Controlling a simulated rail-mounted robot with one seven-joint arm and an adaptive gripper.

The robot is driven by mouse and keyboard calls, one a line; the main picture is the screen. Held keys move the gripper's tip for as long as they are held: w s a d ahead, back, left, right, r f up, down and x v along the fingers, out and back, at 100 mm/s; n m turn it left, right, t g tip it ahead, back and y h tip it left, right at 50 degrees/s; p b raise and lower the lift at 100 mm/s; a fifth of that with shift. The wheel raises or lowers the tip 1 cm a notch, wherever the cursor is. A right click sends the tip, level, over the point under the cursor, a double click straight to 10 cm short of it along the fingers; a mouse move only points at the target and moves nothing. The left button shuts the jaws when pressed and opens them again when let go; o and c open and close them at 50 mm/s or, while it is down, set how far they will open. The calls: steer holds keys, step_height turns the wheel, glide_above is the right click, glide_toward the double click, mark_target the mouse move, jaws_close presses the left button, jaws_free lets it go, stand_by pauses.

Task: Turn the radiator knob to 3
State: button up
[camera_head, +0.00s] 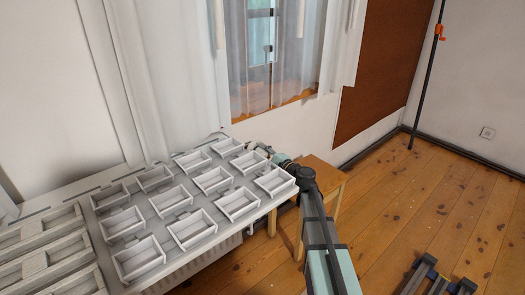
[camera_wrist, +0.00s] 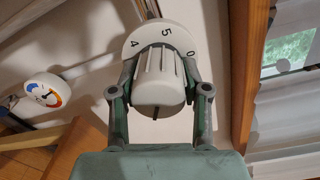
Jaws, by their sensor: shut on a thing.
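The radiator knob (camera_wrist: 158,82) is white and ribbed, with a numbered collar at its far end. In the head view, my gripper (camera_head: 277,156) is at the far right end of the radiator (camera_head: 190,268); the knob is too small to make out clearly there.
Several white open trays (camera_head: 212,181) cover the shelf above the radiator. A wooden stool (camera_head: 325,172) stands close beside my arm. A round white gauge (camera_wrist: 45,90) with a coloured dial is left of the knob. The floor (camera_head: 440,200) to the right is mostly clear.

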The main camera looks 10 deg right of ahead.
steer(key=m+p, duration=0.4)
steer(key=m, duration=0.2)
steer(key=shift+w+r+p, duration=0.1)
steer(key=shift+r+p, duration=0.05)
steer(key=shift+p, duration=0.2)
steer(key=m+p, duration=0.2)
steer(key=m, duration=0.1)
steer(key=m+p, duration=0.2)
steer(key=m, duration=0.1)
steer(key=shift+a+f, duration=0.1)
steer(key=shift+f, duration=0.1)
steer(key=o, duration=1.1)
steer(key=shift+o, duration=0.2)
steer(key=shift+f, duration=0.1)
steer(key=v, duration=1.2)
steer(key=shift+f, duration=0.1)
